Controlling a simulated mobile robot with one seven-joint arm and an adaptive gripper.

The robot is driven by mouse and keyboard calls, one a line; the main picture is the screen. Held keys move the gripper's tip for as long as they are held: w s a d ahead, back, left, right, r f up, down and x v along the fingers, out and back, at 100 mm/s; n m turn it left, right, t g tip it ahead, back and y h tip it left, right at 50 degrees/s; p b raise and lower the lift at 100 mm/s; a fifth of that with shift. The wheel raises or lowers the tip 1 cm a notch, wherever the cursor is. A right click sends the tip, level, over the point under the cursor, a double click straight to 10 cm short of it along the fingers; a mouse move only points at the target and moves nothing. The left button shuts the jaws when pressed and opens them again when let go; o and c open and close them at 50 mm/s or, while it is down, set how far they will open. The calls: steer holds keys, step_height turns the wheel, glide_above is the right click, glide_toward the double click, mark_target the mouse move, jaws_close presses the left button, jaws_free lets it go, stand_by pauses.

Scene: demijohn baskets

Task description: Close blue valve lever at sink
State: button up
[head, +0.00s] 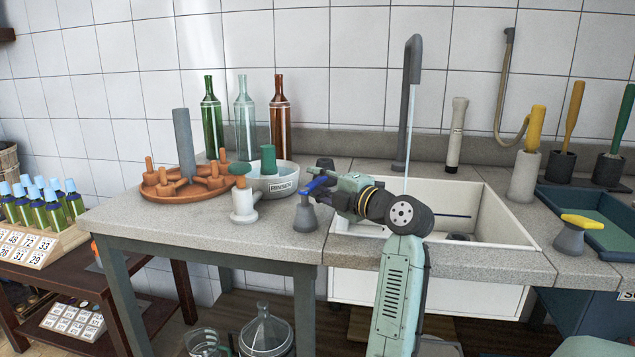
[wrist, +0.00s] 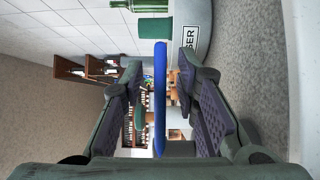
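The blue valve lever (head: 316,184) sits on top of a small grey conical valve body (head: 305,214) on the stone counter, left of the sink. My gripper (head: 325,186) is at the lever, reaching in from the right. In the wrist view the blue lever (wrist: 160,95) runs as a long narrow bar between the two fingers of my gripper (wrist: 160,105). The fingers are open, with a gap visible on both sides of the lever. A grey tap (head: 412,60) stands behind the sink (head: 495,215), and a thin stream comes down from it. My arm hides part of the sink.
A white valve (head: 244,204) with a green lever stands left of the blue one. Behind are a white bowl (head: 278,186), an orange peg tray (head: 185,192) and several bottles (head: 245,115). A yellow-lever valve (head: 570,238) stands right of the sink.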

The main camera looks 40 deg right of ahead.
steer(key=s, duration=1.2)
steer(key=shift+a, duration=0.3)
steer(key=shift+c, duration=0.3)
